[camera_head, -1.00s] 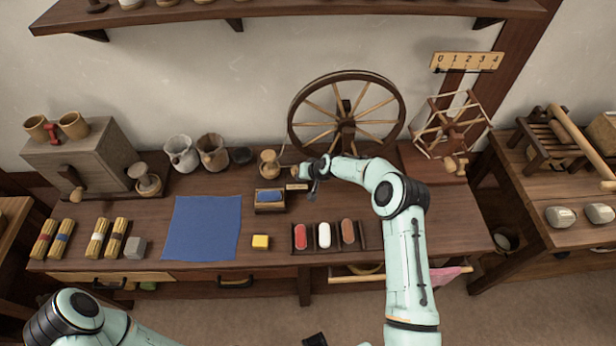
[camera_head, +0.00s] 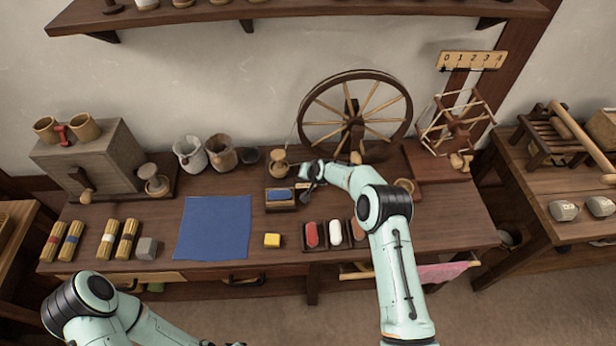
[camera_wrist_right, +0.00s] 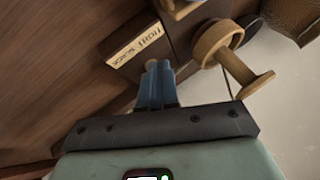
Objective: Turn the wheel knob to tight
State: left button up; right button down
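The spinning wheel (camera_head: 354,112) stands at the back of the bench. My right gripper (camera_head: 306,178) is low in front of its left side, by a small label (camera_head: 303,185). In the wrist view the label (camera_wrist_right: 140,42) reads TIGHT and SLACK. The fingers of my right gripper (camera_wrist_right: 157,72) are close together there. A small pale part of the wheel knob (camera_wrist_right: 150,64) shows at their tips; the rest is hidden. I cannot tell which word the knob points to.
A wooden cup-like piece (camera_head: 279,165) stands just left of my right gripper; a wooden spool-like piece (camera_wrist_right: 225,45) is close in the wrist view. A small tray (camera_head: 281,205) with a blue block is in front. The blue cloth (camera_head: 215,227) lies flat.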

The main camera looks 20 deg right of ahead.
jog(key=shift+w+a, duration=0.1)
jog(key=shift+a, duration=0.25)
dwell(0.3)
jog(key=shift+d, duration=0.1)
dwell(0.3)
